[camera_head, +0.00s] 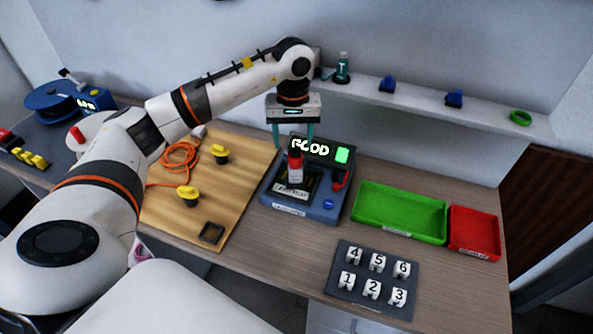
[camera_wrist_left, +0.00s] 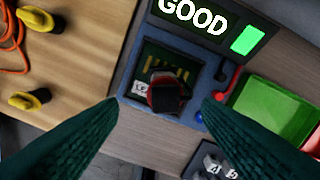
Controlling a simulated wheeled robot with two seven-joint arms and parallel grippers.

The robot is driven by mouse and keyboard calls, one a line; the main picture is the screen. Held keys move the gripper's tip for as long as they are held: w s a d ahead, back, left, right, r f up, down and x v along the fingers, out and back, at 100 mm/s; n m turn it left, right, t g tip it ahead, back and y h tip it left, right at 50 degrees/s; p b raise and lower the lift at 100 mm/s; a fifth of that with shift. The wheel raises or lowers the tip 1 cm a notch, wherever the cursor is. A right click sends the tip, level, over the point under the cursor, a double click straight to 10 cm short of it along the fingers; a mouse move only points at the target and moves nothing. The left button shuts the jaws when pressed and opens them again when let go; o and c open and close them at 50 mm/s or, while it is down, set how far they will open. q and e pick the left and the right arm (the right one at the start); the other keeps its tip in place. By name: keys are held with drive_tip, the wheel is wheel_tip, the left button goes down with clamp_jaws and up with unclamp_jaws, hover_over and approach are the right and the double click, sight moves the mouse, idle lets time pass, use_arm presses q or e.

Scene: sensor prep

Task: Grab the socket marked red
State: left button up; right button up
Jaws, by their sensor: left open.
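In the left wrist view the red-marked socket (camera_wrist_left: 166,92) shows from above, with a dark top. My left gripper (camera_head: 293,138) is open above and behind the socket in the head view. In the left wrist view its two teal fingers are spread wide, with the socket between and beyond their tips, not touching. My right gripper is not in view.
A wooden board (camera_head: 235,170) with yellow-topped parts and an orange cable lies left of the station. A green tray (camera_head: 400,213) and a red tray (camera_head: 474,232) stand right. A dark block with several numbered white pieces (camera_head: 345,285) sits in front. A shelf (camera_head: 420,97) runs behind.

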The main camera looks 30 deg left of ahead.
sight(294, 150)
use_arm(q)
wheel_tip(294, 150, down, 3)
drive_tip(key=shift+f+p, duration=0.2)
drive_tip(key=shift+p, duration=0.2)
drive_tip(key=shift+w+d+f+p, duration=0.1)
drive_tip(key=shift+f+p, duration=0.45)
drive_tip(key=shift+f, duration=0.05)
wheel_tip(294, 150, down, 4)
drive_tip(key=shift+w+r+p, duration=0.1)
drive_tip(key=shift+r+p, duration=0.1)
drive_tip(key=shift+p, duration=0.6)
drive_tip(key=shift+f, duration=0.3)
drive_tip(key=shift+r, duration=0.1)
drive_tip(key=c, duration=1.2)
